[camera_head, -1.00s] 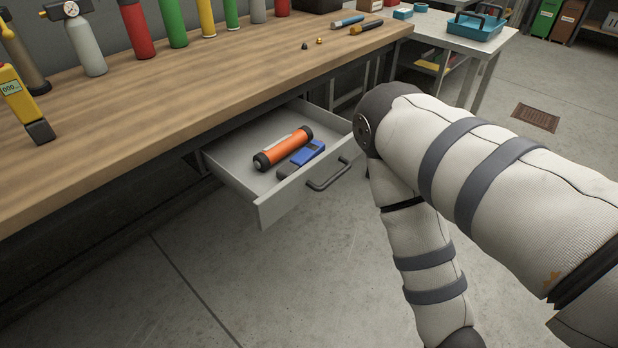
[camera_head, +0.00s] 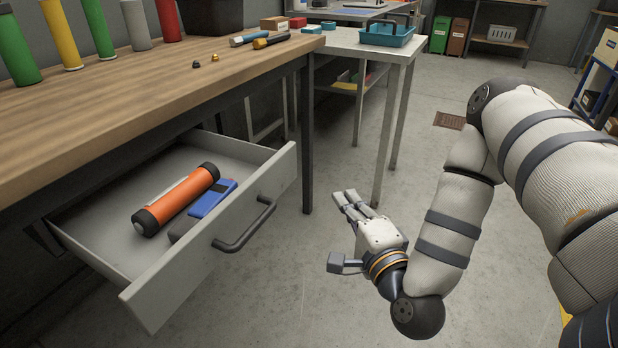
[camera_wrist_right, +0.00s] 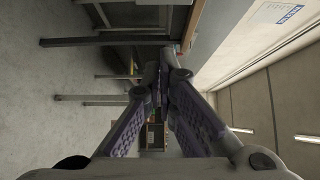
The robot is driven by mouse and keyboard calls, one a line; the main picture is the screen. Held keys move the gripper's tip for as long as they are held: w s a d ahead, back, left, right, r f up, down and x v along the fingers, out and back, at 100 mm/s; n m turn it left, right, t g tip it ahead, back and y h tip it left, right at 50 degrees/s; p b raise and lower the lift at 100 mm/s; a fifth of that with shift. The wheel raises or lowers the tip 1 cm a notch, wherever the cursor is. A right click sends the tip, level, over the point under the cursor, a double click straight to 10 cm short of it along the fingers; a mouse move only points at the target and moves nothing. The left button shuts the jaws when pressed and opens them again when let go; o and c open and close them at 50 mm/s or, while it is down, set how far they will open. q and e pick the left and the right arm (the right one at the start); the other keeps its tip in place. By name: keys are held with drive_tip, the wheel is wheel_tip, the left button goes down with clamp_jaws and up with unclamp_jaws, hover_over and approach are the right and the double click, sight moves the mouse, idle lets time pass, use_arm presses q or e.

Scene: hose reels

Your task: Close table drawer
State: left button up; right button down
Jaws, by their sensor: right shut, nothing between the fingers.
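The table drawer (camera_head: 222,242) is pulled out from under the wooden workbench (camera_head: 130,110). It has a grey front and a dark bar handle (camera_head: 246,228). Inside lie an orange cylinder with black ends (camera_head: 178,198) and a blue and grey device (camera_head: 205,208). My right gripper (camera_head: 346,200) is to the right of the drawer front, apart from it, with its fingers together and empty. In the right wrist view its fingers (camera_wrist_right: 163,75) meet at the tips. My left gripper is not in view.
A white side table (camera_head: 375,48) with a blue tray (camera_head: 388,34) stands beyond the bench. A bench leg (camera_head: 307,140) stands just past the drawer. Green, yellow and other cylinders (camera_head: 58,32) stand on the bench. The floor around my right gripper is clear.

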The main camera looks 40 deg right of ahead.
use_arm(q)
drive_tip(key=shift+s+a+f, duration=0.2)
use_arm(e)
drive_tip(key=w+d, duration=0.1)
drive_tip(key=w, duration=1.1)
drive_tip(key=shift+w+d+r, duration=0.15)
drive_tip(key=shift+w+d, duration=0.1)
drive_tip(key=shift+d, duration=0.1)
